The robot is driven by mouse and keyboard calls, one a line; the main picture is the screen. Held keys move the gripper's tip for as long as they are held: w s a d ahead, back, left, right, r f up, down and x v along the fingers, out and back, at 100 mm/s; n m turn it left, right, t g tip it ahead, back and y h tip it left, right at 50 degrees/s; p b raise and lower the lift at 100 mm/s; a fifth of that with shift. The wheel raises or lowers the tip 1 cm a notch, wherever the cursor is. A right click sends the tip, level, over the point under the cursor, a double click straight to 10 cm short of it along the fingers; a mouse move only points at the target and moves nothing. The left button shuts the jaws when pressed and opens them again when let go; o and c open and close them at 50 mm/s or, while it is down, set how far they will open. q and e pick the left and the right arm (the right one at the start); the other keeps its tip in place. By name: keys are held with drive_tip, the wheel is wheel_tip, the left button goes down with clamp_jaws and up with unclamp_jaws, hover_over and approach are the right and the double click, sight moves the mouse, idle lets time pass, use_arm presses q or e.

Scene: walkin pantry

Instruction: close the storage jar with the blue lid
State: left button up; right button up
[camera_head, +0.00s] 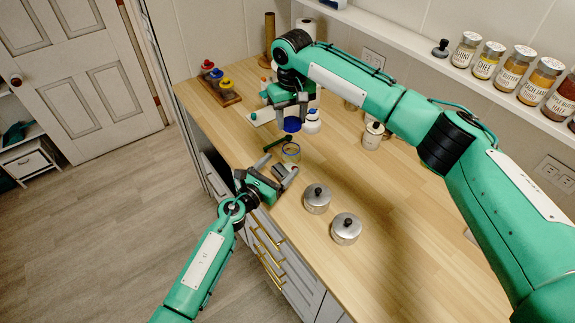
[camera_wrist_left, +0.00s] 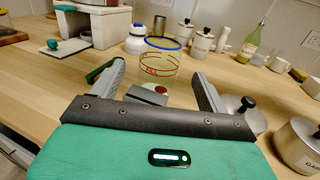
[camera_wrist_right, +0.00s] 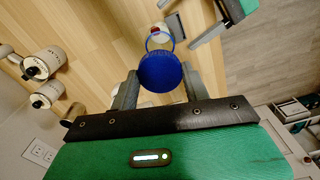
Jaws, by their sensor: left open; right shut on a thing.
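The clear glass storage jar (camera_head: 291,154) stands upright on the wooden counter. Its blue rim and red markings show in the left wrist view (camera_wrist_left: 160,68). My right gripper (camera_head: 290,112) is shut on the round blue lid (camera_head: 291,125) and holds it above the jar, apart from it. In the right wrist view the lid (camera_wrist_right: 160,72) is between the fingers, with the jar's blue-ringed mouth (camera_wrist_right: 160,39) partly beyond it. My left gripper (camera_head: 276,166) is open beside the jar. In the left wrist view the jar is ahead, between the fingertips' lines; I cannot tell whether they touch it.
A dark green object (camera_head: 276,144) lies beside the jar. Two metal pots with black knobs (camera_head: 316,199) (camera_head: 346,229) stand to the right. A white bottle (camera_head: 312,121) and a lidded canister (camera_head: 373,136) stand behind. A rack with coloured-lidded containers (camera_head: 219,84) is at far left.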

sight(285, 161)
use_arm(q)
drive_tip(key=x, duration=0.6)
drive_tip(key=shift+w, duration=0.1)
drive_tip(key=c, duration=1.5)
drive_tip(key=shift+o, duration=0.2)
use_arm(e)
drive_tip(key=shift+f, duration=2.5)
drive_tip(key=shift+f, duration=0.85)
drive_tip(key=shift+f, duration=0.55)
